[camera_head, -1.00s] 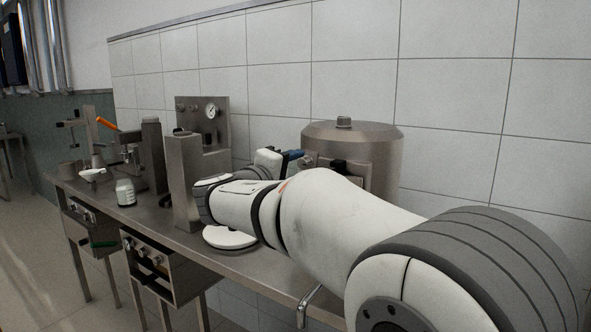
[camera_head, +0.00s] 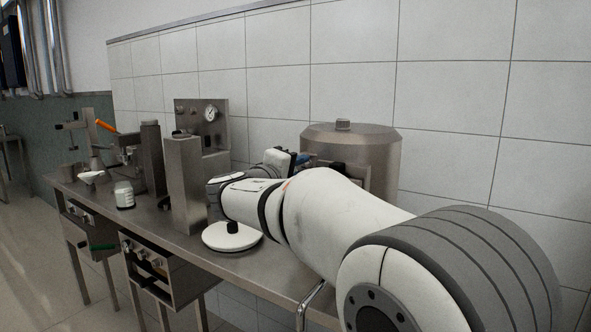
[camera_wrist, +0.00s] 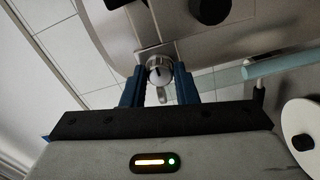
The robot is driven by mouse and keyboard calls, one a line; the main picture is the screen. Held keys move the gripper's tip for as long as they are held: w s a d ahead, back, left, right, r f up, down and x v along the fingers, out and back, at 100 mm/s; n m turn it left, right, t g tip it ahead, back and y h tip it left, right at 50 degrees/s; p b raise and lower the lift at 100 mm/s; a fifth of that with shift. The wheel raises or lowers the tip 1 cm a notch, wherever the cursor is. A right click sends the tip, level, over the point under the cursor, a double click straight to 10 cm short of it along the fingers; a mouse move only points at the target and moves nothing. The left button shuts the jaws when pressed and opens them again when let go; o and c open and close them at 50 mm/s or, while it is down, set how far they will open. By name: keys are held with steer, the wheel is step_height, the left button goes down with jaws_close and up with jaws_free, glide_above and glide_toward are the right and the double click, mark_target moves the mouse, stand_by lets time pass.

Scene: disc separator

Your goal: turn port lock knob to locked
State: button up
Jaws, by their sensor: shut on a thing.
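The port lock knob (camera_wrist: 158,70) is a small silver round knob with a dark mark on its face, on a pale plate on the separator's side. My gripper (camera_wrist: 159,84) has its blue fingers on either side of the knob and is shut on it. The large steel separator drum (camera_head: 352,143) stands against the tiled wall. My gripper (camera_head: 298,160) also shows in the head view, partly behind my arm, at the drum's front. The knob is hidden there, and I cannot tell which setting its mark points to.
A white disc with a black knob (camera_head: 232,236) lies on the steel bench below my arm. Tall steel blocks (camera_head: 185,180) and a gauge panel (camera_head: 210,112) stand to the left. A pale blue pipe (camera_wrist: 275,67) runs right of the fingers.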

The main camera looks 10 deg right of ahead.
steer(key=shift+a, duration=0.1)
steer(key=shift+c, duration=0.7)
steer(key=shift+n, duration=0.3)
steer(key=n+p, duration=0.1)
steer(key=n, duration=0.2)
steer(key=shift+r+n, duration=0.1)
steer(key=shift+n, duration=0.2)
steer(key=shift+n+p, duration=1.25)
steer(key=shift+n, duration=1.05)
steer(key=o, duration=0.7)
steer(key=shift+d, duration=0.2)
steer(key=shift+o, duration=1.4)
steer(key=shift+a, duration=0.15)
